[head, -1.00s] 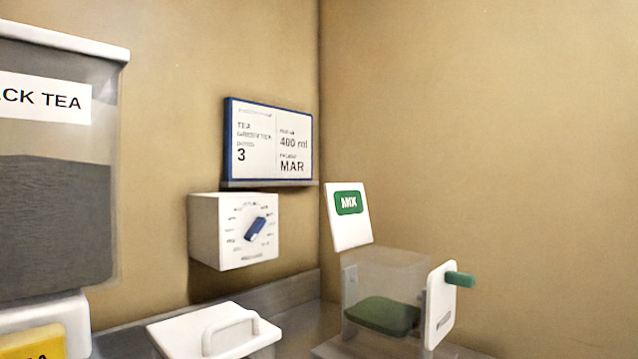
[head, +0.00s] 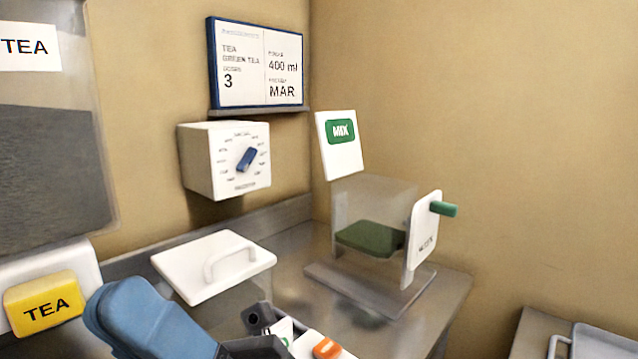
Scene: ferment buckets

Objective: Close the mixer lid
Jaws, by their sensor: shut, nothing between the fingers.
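The mixer (head: 372,200) stands on the counter near the corner, a clear box with a dark green mass (head: 370,238) low inside. Its white lid (head: 340,158) with a green MIX label stands raised, tilted up at the back left edge, so the box top is open. A white side plate with a green crank handle (head: 442,208) is on its right. Parts of my arm, a blue link and a black and white wrist section with an orange button, enter at the bottom, in front and to the left of the mixer. My gripper's fingers are out of frame.
A white lid with a handle (head: 170,265) covers a vessel on the counter left of the mixer. A dial box (head: 195,160) and an order sign (head: 255,62) are on the wall. A tea dispenser (head: 50,160) is at left. The counter (head: 440,285) ends right of the mixer.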

